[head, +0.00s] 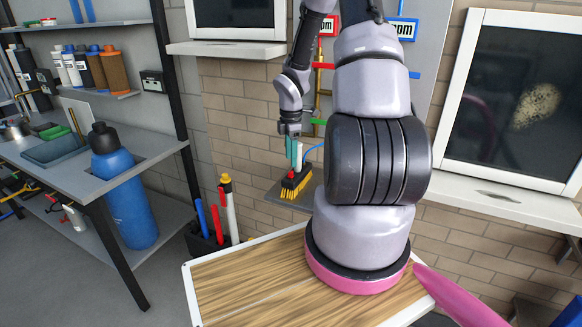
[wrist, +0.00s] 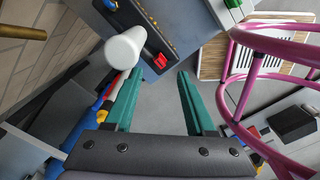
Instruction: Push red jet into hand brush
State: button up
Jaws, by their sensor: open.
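The hand brush (head: 295,184) has a dark body and yellow bristles, and sits on a small grey wall shelf in the head view. A small red piece (head: 291,176), which looks like the red jet, is at the brush's upper left side. My gripper (head: 294,163) points down just above them. In the wrist view its teal fingers (wrist: 161,74) are apart with nothing between them. A red piece (wrist: 158,62) shows just beyond the fingertips, against a dark surface. The head view does not show clearly whether the fingers touch the brush.
The grey shelf (head: 272,192) is narrow, against a brick wall. A black holder (head: 205,243) with upright tubes stands below left. A wood-topped table (head: 240,285) is in front. A white rounded end (wrist: 125,48) is close to the left finger in the wrist view.

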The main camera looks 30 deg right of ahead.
aim_at(291, 172)
notch_tip(291, 172, up, 5)
jog(key=shift+r, duration=0.1)
dwell(0.3)
